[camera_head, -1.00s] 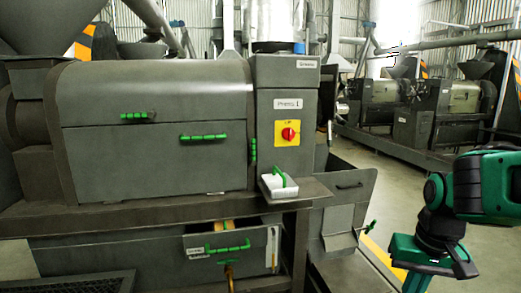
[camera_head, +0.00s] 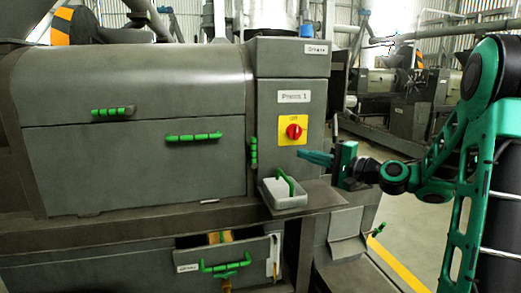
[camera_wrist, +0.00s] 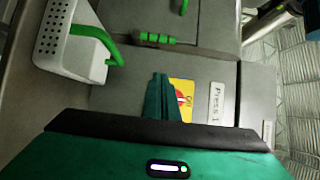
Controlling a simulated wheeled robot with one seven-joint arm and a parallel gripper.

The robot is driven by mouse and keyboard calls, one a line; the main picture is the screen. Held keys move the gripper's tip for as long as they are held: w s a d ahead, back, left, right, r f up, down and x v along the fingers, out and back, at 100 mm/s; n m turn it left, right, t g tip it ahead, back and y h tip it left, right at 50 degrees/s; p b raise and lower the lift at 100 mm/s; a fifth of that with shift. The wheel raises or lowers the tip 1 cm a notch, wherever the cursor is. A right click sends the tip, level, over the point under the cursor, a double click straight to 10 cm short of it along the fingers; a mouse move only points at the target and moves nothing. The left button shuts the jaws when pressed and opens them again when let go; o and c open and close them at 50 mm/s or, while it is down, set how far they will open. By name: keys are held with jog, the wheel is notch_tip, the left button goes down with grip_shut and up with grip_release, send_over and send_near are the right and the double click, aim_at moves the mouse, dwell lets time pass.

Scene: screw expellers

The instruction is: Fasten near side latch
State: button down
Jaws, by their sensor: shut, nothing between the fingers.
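The near side latch appears to be the small upright green handle (camera_head: 253,152) at the right edge of the grey press housing (camera_head: 130,165). It also shows in the wrist view as a green bar (camera_wrist: 155,38), lying crosswise above the fingers. My gripper (camera_head: 303,157) is shut and empty, its fingers pointing left, to the right of the latch and apart from it. In the wrist view my gripper (camera_wrist: 160,80) is in front of the control cabinet, partly covering the yellow switch plate.
A red knob on a yellow plate (camera_head: 292,130) sits on the Press 1 cabinet. A white basket with a green handle (camera_head: 284,193) stands on the ledge below. Green handles (camera_head: 194,137) and (camera_head: 113,112) are on the housing. An open drawer (camera_head: 222,260) is beneath.

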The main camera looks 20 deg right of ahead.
aim_at(253, 151)
jog(key=x, duration=0.9)
jog(key=shift+w+a+r, duration=0.1)
jog(key=shift+w+a, duration=0.05)
jog(key=shift+a, duration=0.35)
jog(key=a, duration=0.1)
jog(key=w+a, duration=0.1)
jog(key=a, duration=0.1)
jog(key=shift+w, duration=0.1)
jog(key=shift+w+a, duration=0.15)
jog(key=shift+a, duration=0.45)
jog(key=shift+a, duration=0.1)
